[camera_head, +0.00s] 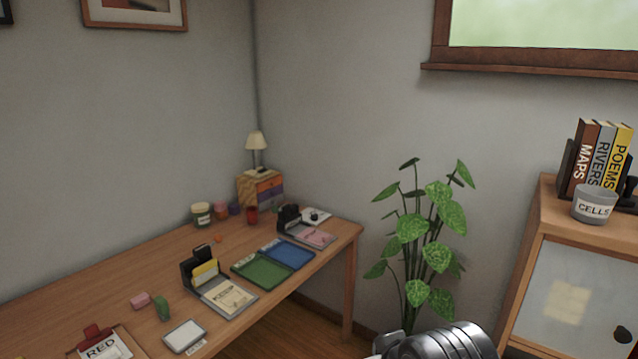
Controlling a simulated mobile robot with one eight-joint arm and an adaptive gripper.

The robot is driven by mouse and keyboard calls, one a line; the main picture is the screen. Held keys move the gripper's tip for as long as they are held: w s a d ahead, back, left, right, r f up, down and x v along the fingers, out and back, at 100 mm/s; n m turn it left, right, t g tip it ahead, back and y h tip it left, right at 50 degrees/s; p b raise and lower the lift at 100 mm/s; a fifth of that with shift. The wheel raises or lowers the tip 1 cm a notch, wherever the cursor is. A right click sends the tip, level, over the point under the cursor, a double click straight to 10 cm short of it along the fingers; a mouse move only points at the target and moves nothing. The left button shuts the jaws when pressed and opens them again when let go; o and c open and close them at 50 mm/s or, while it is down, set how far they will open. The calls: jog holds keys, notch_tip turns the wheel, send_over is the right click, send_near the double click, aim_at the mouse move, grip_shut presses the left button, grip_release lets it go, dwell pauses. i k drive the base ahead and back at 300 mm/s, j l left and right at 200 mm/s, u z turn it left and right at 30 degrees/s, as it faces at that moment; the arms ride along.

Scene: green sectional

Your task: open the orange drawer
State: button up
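A small wooden drawer box (247,193) stands at the far right corner of the desk, by the room corner. Its front faces right and toward me and carries small orange and purple drawer faces. They look shut, but they are too small to make out handles. A small lamp (257,143) is on or just behind the box's top. My gripper's fingers are not in view. A dark ribbed part of my arm shows at the bottom edge, right of centre, far from the box.
A leafy plant (436,255) stands right of the desk. A cabinet (522,262) with books is at the right.

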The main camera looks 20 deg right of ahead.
aim_at(262, 186)
jog(key=i+l, duration=0.1)
jog(key=i, duration=0.5)
jog(key=i+l, duration=0.1)
jog(key=i, duration=0.55)
jog(key=i+l+u, duration=0.1)
jog(key=i, duration=0.5)
jog(key=i+l, duration=0.15)
jog(key=i, duration=0.5)
